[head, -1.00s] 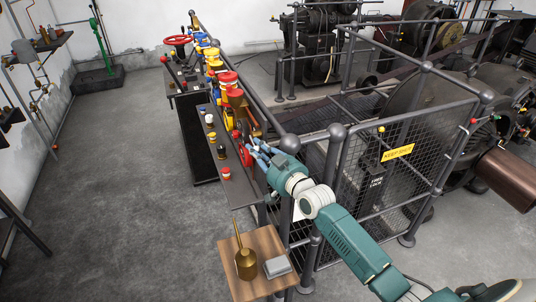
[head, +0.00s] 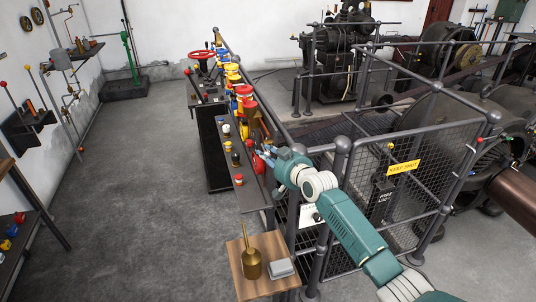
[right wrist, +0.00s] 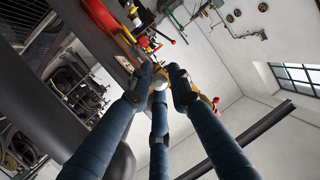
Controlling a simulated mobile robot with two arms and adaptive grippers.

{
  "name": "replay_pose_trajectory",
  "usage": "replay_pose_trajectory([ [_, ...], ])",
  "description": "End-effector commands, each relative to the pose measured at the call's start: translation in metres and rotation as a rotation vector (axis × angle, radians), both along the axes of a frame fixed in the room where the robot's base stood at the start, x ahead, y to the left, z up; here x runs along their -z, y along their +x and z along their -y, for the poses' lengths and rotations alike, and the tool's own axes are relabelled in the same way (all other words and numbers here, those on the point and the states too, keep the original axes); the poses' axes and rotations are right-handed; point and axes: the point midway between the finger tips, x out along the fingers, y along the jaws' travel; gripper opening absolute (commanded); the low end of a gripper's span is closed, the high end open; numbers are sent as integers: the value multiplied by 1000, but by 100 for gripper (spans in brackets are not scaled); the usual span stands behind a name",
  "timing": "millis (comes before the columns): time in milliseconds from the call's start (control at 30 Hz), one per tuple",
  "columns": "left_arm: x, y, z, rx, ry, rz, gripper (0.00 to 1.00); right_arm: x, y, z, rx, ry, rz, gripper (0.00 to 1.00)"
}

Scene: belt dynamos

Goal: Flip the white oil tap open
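My right gripper (head: 264,157) reaches over the rail to the bench (head: 230,125), beside a red handwheel (head: 257,164). In the right wrist view its three dark blue fingers (right wrist: 160,76) are spread, with gaps between their tips. A yellow part shows just beyond the tips; I cannot tell whether they touch it. A small white-topped fitting (head: 226,129) stands on the bench's left edge, left of the gripper and apart from it. It may be the white oil tap, but I cannot tell for sure. My left gripper is not in view.
Black-topped and red-and-yellow fittings (head: 239,180) line the bench edge. A railing and mesh fence with a yellow sign (head: 403,167) stand right of the bench. A brass oil can (head: 251,264) and grey box (head: 280,267) sit on a wooden stand. The floor at left is clear.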

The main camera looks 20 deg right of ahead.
Motion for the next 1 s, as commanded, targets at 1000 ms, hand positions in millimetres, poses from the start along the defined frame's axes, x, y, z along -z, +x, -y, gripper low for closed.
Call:
replay_pose_trajectory([
  [1000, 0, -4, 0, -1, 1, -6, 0, -22, -101, 17, -1, -1, -4, 32],
])
